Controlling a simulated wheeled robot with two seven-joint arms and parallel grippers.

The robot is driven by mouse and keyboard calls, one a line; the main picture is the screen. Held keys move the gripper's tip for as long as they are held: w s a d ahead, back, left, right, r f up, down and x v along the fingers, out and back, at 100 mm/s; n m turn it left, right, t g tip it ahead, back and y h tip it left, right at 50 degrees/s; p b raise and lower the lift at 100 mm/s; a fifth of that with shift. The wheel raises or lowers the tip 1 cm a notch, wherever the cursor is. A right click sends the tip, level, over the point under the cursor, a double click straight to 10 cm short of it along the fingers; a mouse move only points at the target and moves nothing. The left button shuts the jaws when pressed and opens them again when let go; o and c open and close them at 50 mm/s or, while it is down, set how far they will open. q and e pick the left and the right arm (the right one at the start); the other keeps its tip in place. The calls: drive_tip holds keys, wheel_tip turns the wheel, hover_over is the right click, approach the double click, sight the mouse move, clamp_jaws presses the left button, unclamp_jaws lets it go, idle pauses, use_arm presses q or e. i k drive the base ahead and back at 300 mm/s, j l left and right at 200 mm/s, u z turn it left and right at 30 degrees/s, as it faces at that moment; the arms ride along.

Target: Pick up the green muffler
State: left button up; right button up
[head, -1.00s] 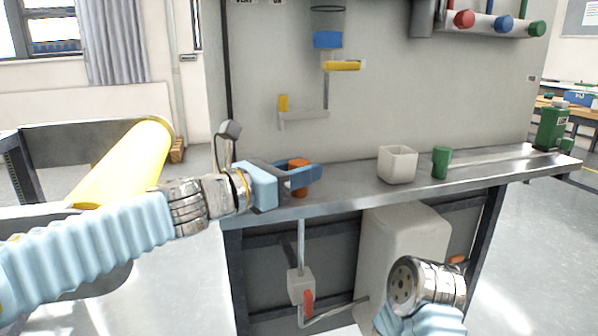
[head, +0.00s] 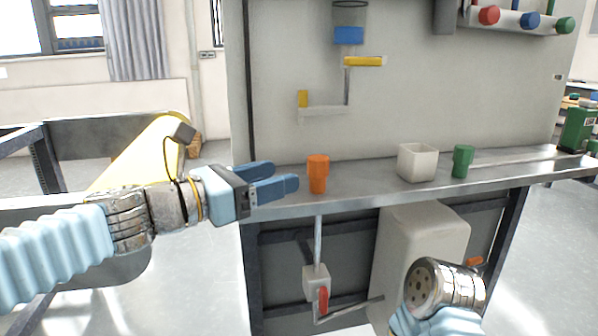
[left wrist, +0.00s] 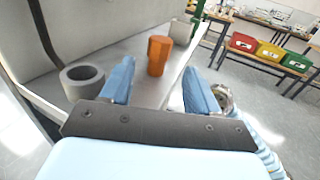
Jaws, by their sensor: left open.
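The green muffler (head: 463,161) stands upright on the grey counter (head: 385,196), right of a white square cup (head: 417,162). An orange muffler (head: 318,173) stands upright nearer the counter's left end; the left wrist view shows it too (left wrist: 158,55), just beyond and between my fingers. My left gripper (head: 284,176) is open and empty, at the left end of the counter, left of and apart from the orange muffler and far from the green one. My right wrist (head: 445,285) shows at the lower right; no right fingers are visible.
In the left wrist view a grey hollow ring (left wrist: 82,80) lies on the counter beside my left finger. A back panel (head: 430,100) rises behind the counter, with a yellow-ended pipe (head: 362,61). A white tank (head: 425,235) stands below. A green container (head: 578,128) stands farther right.

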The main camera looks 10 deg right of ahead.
sight(463, 154)
drive_tip(key=z, duration=1.35)
